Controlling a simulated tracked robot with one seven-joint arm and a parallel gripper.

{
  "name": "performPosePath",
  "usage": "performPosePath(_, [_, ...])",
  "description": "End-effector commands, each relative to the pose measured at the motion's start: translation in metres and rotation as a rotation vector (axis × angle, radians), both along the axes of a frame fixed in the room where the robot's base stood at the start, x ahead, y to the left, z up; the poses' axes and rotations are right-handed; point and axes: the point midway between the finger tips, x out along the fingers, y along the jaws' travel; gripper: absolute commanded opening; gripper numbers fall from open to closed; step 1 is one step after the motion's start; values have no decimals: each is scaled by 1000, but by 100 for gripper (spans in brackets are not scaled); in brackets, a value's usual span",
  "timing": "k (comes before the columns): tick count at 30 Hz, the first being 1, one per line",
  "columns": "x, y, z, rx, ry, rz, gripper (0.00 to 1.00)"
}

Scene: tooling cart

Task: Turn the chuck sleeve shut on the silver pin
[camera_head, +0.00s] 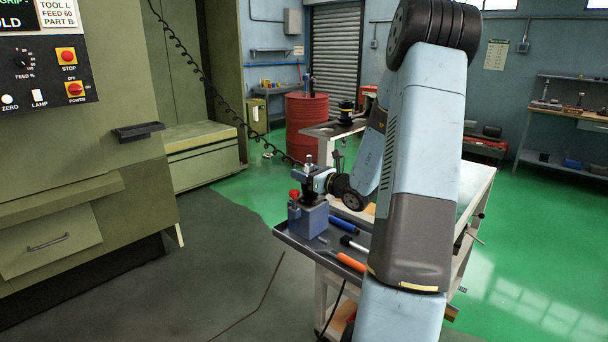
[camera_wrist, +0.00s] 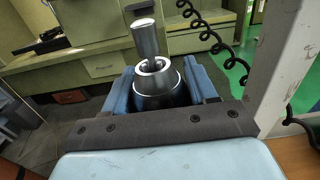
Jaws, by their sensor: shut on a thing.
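The chuck sleeve (camera_wrist: 163,92) is a dark, rounded collar with a silver ring at its top, seen in the wrist view. The silver pin (camera_wrist: 146,38) stands in the chuck's mouth and leans a little in that picture; its top also shows in the head view (camera_head: 309,159). My gripper (camera_wrist: 162,85) has its two blue fingers on either side of the sleeve and is shut on it. In the head view my gripper (camera_head: 309,181) is above the blue-grey block (camera_head: 309,218) at the cart's corner. The sleeve's lower part is hidden by my gripper.
A red knob (camera_head: 294,194) stands beside the chuck. A blue-handled tool (camera_head: 343,225) and an orange-handled tool (camera_head: 349,262) lie on the cart's dark tray (camera_head: 296,243). A coiled black cable (camera_head: 213,88) hangs behind. The green machine (camera_head: 85,190) stands left, with floor between.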

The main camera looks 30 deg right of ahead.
Motion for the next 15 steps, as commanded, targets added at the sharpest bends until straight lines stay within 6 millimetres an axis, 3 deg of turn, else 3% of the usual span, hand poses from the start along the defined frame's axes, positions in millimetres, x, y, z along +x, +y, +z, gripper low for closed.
performPosePath(15, [1,-3,0,1,1,-179,26])
